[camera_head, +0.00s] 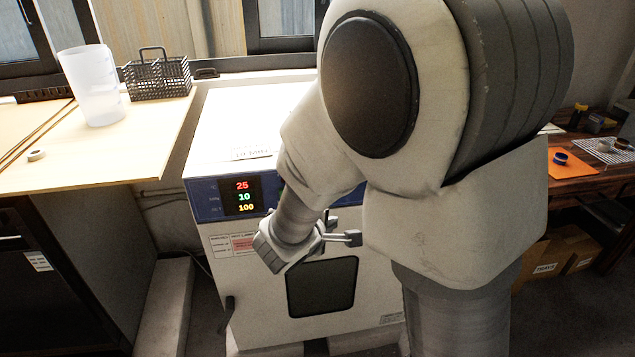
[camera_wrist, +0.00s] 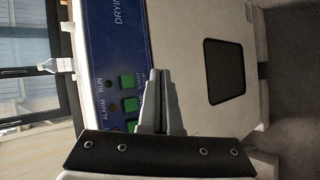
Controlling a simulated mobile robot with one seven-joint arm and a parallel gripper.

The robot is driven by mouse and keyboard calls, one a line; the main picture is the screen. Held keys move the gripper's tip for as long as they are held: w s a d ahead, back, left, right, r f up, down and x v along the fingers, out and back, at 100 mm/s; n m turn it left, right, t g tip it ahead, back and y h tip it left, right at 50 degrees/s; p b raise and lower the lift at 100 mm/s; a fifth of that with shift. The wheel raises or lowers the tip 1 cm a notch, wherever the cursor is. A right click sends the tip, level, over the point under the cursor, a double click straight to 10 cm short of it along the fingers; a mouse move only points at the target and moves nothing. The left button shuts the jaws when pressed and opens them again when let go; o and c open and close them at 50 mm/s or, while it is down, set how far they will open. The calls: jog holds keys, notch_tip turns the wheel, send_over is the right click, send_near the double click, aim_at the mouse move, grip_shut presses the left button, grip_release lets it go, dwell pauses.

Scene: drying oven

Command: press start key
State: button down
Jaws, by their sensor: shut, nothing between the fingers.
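The drying oven's blue control panel (camera_wrist: 118,45) shows in the wrist view, turned on its side. Green square keys sit on it; the upper one (camera_wrist: 127,81) has a small label beside it that seems to read START, and another green key (camera_wrist: 130,104) sits below it in the picture. My gripper (camera_wrist: 155,72) is shut and empty, its fingertips just right of the upper green key in the picture. I cannot tell whether they touch the front. In the head view my gripper (camera_head: 352,238) is in front of the oven (camera_head: 225,150), and my arm hides the keys.
The oven display (camera_head: 242,197) reads 25, 10 and 100. The oven window (camera_head: 322,287) is below my gripper. A bench at left holds a clear beaker (camera_head: 92,85) and a wire basket (camera_head: 158,76). A wooden table with an orange mat (camera_head: 570,165) stands at right.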

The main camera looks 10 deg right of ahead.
jog(key=w+p, duration=0.1)
jog(key=w, duration=0.6)
jog(key=shift+w, duration=0.4)
dwell(1.6)
jog(key=shift+w, duration=0.45)
jog(key=shift+w+b, duration=0.35)
jog(key=shift+w, duration=0.45)
dwell(0.8)
jog(key=shift+s, duration=0.15)
jog(key=shift+s+b, duration=0.75)
jog(key=shift+s, duration=0.35)
